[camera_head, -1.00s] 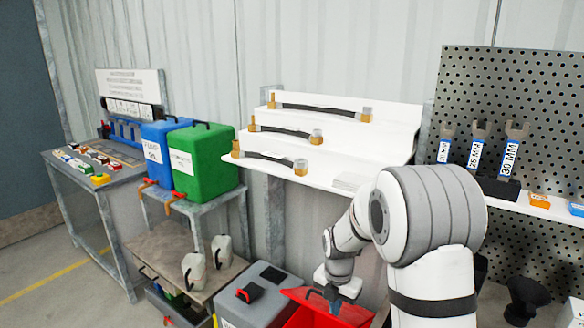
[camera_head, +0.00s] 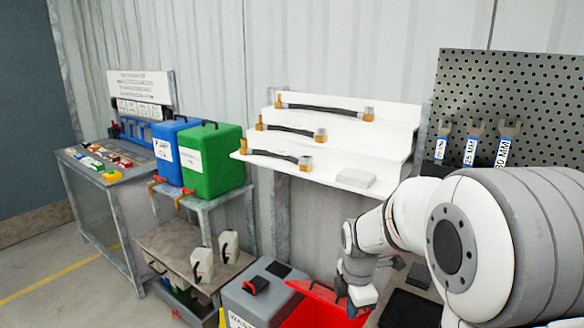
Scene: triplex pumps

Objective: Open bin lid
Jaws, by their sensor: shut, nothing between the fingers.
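A red bin (camera_head: 308,317) stands at the bottom middle of the head view, cut off by the frame's lower edge. Its red lid (camera_head: 318,290) is tilted, with a dark gap beneath its edge. My gripper (camera_head: 349,304) is shut and empty at the right end of the lid. I cannot tell whether it touches the lid. A grey bin (camera_head: 250,300) with a partly visible label stands just left of the red bin.
A white stepped shelf (camera_head: 345,145) with several hoses is above the bins. Blue (camera_head: 170,150) and green (camera_head: 210,162) containers stand on a table to the left. A perforated panel with wrenches (camera_head: 470,150) is at right. Floor at far left is clear.

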